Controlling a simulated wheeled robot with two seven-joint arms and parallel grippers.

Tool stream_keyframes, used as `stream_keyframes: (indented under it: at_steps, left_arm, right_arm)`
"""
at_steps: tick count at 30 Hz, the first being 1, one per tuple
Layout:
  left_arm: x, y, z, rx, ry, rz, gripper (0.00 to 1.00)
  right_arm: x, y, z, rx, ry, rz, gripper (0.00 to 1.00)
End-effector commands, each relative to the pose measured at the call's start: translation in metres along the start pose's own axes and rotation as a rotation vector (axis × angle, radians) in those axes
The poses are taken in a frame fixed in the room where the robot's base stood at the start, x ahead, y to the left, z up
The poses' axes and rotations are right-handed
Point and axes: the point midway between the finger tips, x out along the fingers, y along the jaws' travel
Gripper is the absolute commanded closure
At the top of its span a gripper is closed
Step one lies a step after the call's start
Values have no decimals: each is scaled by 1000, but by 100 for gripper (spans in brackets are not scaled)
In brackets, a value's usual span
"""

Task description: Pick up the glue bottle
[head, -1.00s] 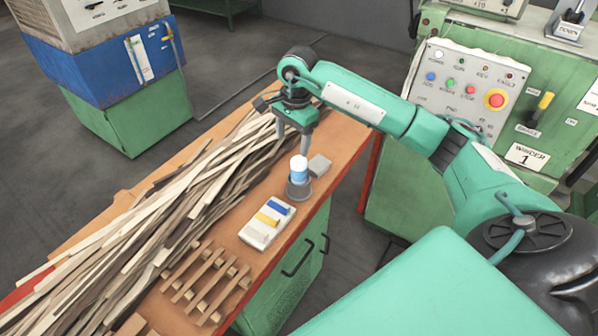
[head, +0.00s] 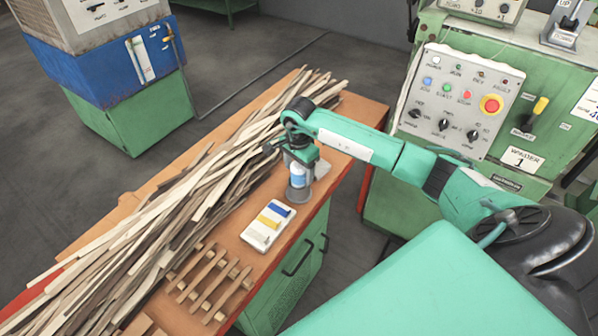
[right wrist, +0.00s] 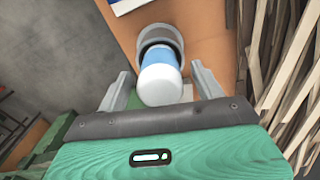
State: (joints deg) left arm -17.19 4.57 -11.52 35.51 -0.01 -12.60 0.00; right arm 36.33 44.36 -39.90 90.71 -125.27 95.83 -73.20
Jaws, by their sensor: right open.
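The glue bottle (head: 298,176), white-capped with a blue body, stands upright in a grey round holder (head: 299,192) near the bench's right edge. In the right wrist view the bottle (right wrist: 160,83) lies between the two spread fingers of my right gripper (right wrist: 163,82), with a gap visible on either side. The holder (right wrist: 160,38) shows behind it. In the head view my right gripper (head: 297,170) is down at the bottle, and its arm partly hides the area. My left gripper is not in view.
A pile of long wooden strips (head: 200,190) covers the bench's left side. A white tray with coloured pieces (head: 268,225) and a small wooden rack (head: 210,283) lie nearer. A grey block (head: 321,169) sits right of the bottle. A green winder machine (head: 480,120) stands at right.

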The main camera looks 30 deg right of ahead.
Motion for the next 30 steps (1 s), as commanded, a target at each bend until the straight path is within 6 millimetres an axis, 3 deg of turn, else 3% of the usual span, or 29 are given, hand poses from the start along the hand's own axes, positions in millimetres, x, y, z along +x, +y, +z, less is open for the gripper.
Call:
stream_keyframes:
  at_steps: [5, 12, 20, 30]
  left_arm:
    - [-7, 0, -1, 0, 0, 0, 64]
    - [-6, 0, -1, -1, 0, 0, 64]
    - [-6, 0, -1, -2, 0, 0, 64]
    - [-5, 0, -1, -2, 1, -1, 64]
  right_arm:
    - [17, 0, 0, 0, 0, 0, 32]
    - [20, 0, 0, -1, 1, -2, 32]
    - [20, 0, 0, -1, 1, -1, 81]
    - [17, -1, 0, -1, 1, -2, 83]
